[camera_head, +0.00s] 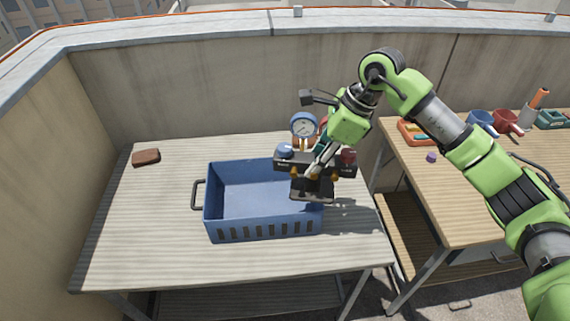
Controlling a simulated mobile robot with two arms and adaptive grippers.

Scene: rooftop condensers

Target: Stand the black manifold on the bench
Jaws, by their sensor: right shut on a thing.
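The black manifold (287,164) has a blue-rimmed gauge (303,125) on top, a blue knob at its left end and a red knob at its right end. My right gripper (318,168) is shut on it from above. The manifold looks roughly upright over the right end of the blue crate (265,230), and its dark foot (312,195) overlaps the crate's right rim in the picture. I cannot tell its exact height. The bench (155,220) is pale and slatted, with the crate on it. The gripper partly hides the manifold's middle. My left gripper is not in view.
A brown block (146,157) lies at the bench's back left. The bench is clear left of and in front of the crate. A second table (445,205) on the right holds mugs (481,121), an orange tray and a purple item (431,157). A parapet wall stands behind.

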